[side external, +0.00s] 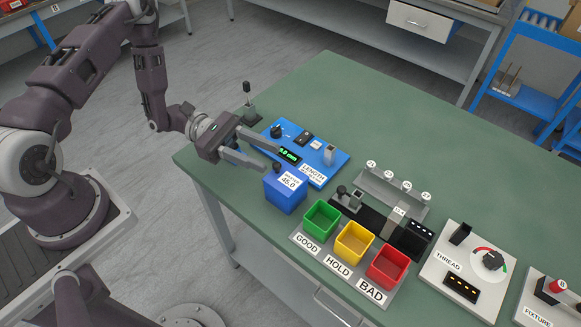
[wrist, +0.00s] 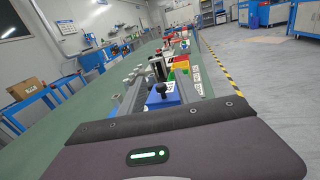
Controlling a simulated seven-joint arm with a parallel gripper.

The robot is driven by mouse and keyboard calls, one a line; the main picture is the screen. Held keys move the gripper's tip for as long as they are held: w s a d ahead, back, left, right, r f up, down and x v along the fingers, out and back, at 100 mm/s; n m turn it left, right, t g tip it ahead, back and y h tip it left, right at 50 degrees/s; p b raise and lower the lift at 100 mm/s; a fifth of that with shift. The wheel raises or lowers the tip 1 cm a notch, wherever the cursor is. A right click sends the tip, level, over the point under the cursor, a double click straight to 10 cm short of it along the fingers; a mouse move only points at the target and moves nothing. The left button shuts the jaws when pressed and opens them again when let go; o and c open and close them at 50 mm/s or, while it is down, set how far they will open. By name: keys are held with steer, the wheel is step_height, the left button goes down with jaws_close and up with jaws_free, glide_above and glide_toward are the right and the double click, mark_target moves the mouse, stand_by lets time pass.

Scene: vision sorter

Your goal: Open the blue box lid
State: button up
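The blue box (side external: 285,196) stands on the green table at the front left, next to the green bin. Its blue lid lies on top, shut, with a white label reading 45.0 and a small dark knob (side external: 277,168). In the wrist view the dark knob (wrist: 160,89) and the blue box (wrist: 163,103) show between my fingers, beyond the palm. My gripper (side external: 271,157) is open and empty, with its two grey fingers pointing toward the box, near the knob and apparently above it. I cannot tell the exact gap between the fingers and the knob.
A blue length gauge panel (side external: 327,172) lies behind the box. Green (side external: 321,221), yellow (side external: 355,243) and red (side external: 387,267) open bins stand in a row to its right. A rack with white-topped pegs (side external: 392,191) is behind the bins.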

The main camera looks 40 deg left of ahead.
mark_target(290, 177)
steer(key=shift+n+t, duration=0.4)
steer(key=shift+n, duration=0.2)
steer(key=x, duration=0.2)
steer(key=f+x, duration=0.1)
steer(key=x, duration=0.4)
steer(key=shift+a+f, duration=0.1)
steer(key=shift+f, duration=0.25)
steer(key=shift+c, duration=0.5)
jaws_close()
